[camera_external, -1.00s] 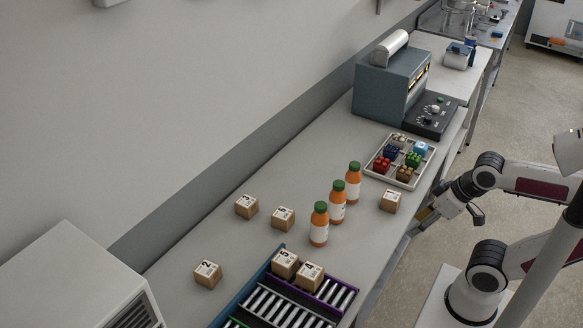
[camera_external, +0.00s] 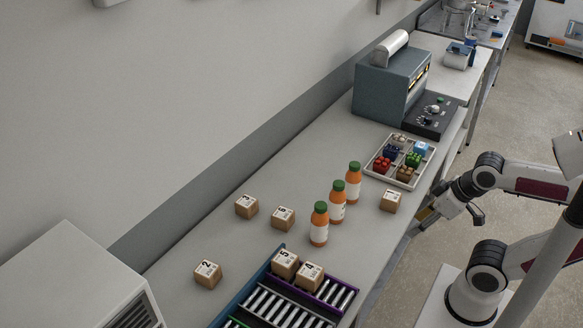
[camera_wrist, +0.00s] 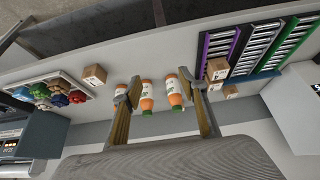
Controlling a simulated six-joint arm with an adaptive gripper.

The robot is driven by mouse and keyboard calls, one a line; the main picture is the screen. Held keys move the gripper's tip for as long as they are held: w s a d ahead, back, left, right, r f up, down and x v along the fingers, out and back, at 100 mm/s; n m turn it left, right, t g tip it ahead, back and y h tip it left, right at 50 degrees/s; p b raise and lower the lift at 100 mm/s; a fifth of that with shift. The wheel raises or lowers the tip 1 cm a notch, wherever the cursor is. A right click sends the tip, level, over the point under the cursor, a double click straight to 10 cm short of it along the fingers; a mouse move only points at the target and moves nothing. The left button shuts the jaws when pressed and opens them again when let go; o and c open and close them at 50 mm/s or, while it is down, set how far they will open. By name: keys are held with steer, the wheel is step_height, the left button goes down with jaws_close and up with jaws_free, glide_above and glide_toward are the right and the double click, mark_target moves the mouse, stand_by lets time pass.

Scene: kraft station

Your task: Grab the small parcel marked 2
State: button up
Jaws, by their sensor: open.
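The small parcel marked 2 (camera_external: 208,274) is a brown cardboard cube with a white label on top. It sits on the grey bench at the lower left, left of the roller rack. My gripper (camera_external: 424,217) is beside the bench's right edge, far from this parcel and near the parcel marked 1 (camera_external: 390,201). In the wrist view my gripper (camera_wrist: 164,88) has its two fingers spread apart, with nothing held. I cannot make out the parcel marked 2 in the wrist view.
Three orange bottles (camera_external: 337,204) stand mid-bench. Two other parcels (camera_external: 283,219) sit left of them. Parcels marked 5 and 4 (camera_external: 310,277) rest on the roller rack (camera_external: 262,312). A tray of coloured blocks (camera_external: 377,154) and a blue-grey machine (camera_external: 384,88) stand farther back.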

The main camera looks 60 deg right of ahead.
stand_by(0.4)
steer(key=o, duration=0.9)
steer(key=shift+o, duration=0.2)
